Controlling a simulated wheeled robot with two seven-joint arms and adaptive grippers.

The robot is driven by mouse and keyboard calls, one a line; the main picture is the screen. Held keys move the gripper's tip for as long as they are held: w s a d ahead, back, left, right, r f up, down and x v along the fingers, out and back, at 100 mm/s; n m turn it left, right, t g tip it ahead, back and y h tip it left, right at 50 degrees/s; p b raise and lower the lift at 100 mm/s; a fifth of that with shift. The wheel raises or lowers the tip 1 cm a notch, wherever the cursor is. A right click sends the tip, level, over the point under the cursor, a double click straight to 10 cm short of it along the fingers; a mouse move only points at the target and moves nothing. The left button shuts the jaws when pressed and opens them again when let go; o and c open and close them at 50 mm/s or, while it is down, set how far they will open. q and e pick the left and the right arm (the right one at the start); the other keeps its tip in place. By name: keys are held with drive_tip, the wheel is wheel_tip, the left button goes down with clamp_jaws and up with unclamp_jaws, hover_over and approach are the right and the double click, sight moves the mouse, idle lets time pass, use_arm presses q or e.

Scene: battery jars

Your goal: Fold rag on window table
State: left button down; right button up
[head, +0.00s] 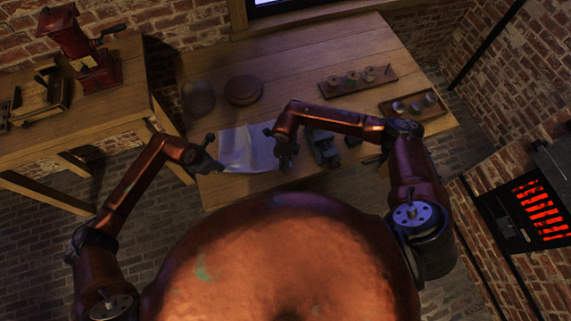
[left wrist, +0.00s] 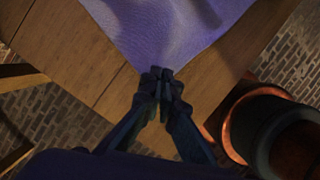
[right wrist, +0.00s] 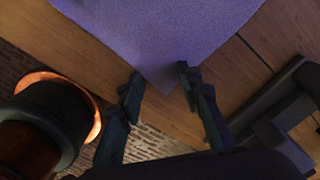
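The rag (head: 245,148), a pale bluish cloth, lies near the front edge of the wooden window table (head: 290,65). My left gripper (head: 213,168) is at its front left corner. In the left wrist view the fingers (left wrist: 161,80) are together at the tip of the rag (left wrist: 175,30) and appear shut on that corner. My right gripper (head: 286,158) is at the rag's right side. In the right wrist view its fingers (right wrist: 160,74) are apart, one on each side of a pointed corner of the rag (right wrist: 155,35). The right arm hides part of the rag in the head view.
A dark metal device (head: 323,148) stands just right of my right gripper. Dark round objects (head: 243,90) stand behind the rag. Two trays (head: 335,91) (head: 396,101) hold small items at the right. A side table (head: 120,100) with a red grinder (head: 72,35) is left; a glowing stove (head: 540,210) is right.

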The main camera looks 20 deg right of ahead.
clamp_jaws()
idle(0.9)
idle(0.5)
drive_tip(key=shift+r, duration=2.5)
